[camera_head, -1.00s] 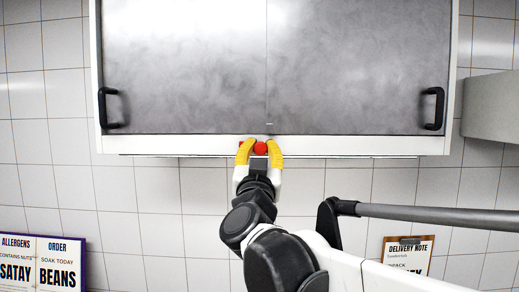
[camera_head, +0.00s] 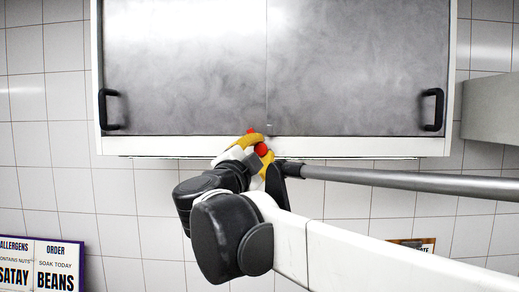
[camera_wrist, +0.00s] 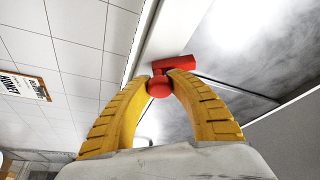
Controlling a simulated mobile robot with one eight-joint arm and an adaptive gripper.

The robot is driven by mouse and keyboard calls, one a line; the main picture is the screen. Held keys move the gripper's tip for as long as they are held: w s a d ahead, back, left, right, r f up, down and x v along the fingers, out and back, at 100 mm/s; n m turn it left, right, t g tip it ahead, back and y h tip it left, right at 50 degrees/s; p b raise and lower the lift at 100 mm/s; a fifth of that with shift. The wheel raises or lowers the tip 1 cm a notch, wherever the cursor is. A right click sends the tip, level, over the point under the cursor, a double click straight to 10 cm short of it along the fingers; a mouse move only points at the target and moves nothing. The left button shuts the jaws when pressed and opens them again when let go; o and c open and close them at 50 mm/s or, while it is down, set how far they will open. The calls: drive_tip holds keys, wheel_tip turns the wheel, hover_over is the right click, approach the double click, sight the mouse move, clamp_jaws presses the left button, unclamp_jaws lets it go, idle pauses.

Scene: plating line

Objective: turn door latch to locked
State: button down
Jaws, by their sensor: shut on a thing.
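The red door latch (camera_head: 251,131) sits on the white bottom rail of the cabinet, below the seam between the two grey doors. In the head view its bar points up and slightly left from a round red hub (camera_head: 262,150). My gripper (camera_head: 259,149) reaches it from below, tilted, with yellow fingers on either side. In the wrist view the red latch (camera_wrist: 172,66) shows between and beyond the yellow fingertips of my gripper (camera_wrist: 164,79), which are shut on it. The fingers partly hide the latch, and I see no lock marking.
The grey cabinet doors (camera_head: 185,70) carry black handles at left (camera_head: 104,110) and right (camera_head: 437,110). A grey box-like fixture (camera_head: 492,108) juts in at the right. Signs (camera_head: 40,265) hang at lower left, and a clipboard (camera_head: 425,243) is partly hidden by my arm.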

drive_tip(key=m+g, duration=0.1)
drive_tip(key=m, duration=0.3)
drive_tip(key=shift+f+m+g+p, duration=0.1)
drive_tip(key=shift+m+g+p, duration=0.2)
drive_tip(key=shift+g+p, duration=0.1)
drive_tip(key=shift+m+g, duration=0.4)
drive_tip(key=shift+m, duration=0.7)
drive_tip(key=shift+f, duration=0.1)
drive_tip(key=c, duration=1.1)
unclamp_jaws()
drive_tip(key=shift+c, duration=0.2)
drive_tip(key=shift+s+d, duration=0.1)
drive_tip(key=shift+s, duration=0.1)
